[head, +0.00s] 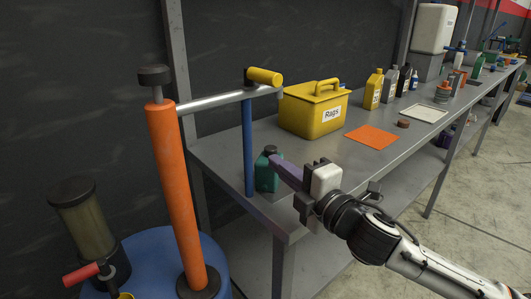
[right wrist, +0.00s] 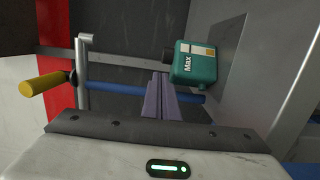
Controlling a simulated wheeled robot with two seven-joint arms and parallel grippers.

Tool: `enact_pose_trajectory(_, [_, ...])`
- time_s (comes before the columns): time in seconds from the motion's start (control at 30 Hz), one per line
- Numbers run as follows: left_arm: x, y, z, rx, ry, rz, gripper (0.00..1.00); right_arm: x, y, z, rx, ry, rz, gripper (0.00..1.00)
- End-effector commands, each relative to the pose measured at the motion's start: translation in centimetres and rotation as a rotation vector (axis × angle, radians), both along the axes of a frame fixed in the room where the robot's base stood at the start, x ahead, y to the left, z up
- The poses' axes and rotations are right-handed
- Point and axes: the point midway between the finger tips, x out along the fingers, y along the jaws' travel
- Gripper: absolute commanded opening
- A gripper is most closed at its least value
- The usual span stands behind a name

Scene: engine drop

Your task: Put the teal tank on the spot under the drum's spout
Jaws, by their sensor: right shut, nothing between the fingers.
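The teal tank (head: 266,174) has a dark cap and stands on the near left end of the grey bench, just right of an upright blue rod. In the right wrist view the tank (right wrist: 194,64) shows its "Max" label, beyond and to the right of my purple fingertips. My right gripper (head: 279,163) is shut and empty, its tips close beside the tank in the head view. The fingers (right wrist: 160,96) lie together in the wrist view. A blue drum (head: 222,278) stands at lower left, partly hidden. I cannot pick out its spout or the spot with certainty. My left gripper is not in view.
An orange post (head: 176,195) with a silver arm and yellow grip (head: 264,76) rises over the drum. A yellow rags box (head: 305,118), an orange mat (head: 372,137) and several bottles stand further along the bench. A white container (head: 435,28) with a tap is at the back.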

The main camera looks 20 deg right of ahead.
Motion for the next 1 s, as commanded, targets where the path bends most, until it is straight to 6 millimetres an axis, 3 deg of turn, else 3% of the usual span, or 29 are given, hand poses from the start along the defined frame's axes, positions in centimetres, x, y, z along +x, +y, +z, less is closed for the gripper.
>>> enact_pose_trajectory(0.1, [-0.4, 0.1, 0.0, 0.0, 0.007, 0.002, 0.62, 2.2, 0.5, 0.2, 0.002, -0.002, 0.0, 0.0])
enact_pose_trajectory(0.33, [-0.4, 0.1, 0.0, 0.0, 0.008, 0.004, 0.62, 4.7, 1.1, 0.0, 0.002, -0.001, 0.001, 0.0])
enact_pose_trajectory(0.77, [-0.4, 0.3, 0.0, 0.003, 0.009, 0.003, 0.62, 5.1, 1.1, 0.0, 0.001, 0.001, 0.001, 0.0])
enact_pose_trajectory(1.0, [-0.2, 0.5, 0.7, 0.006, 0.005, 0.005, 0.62, 4.8, -1.1, 0.0, 0.001, 0.002, 0.0, 0.0])
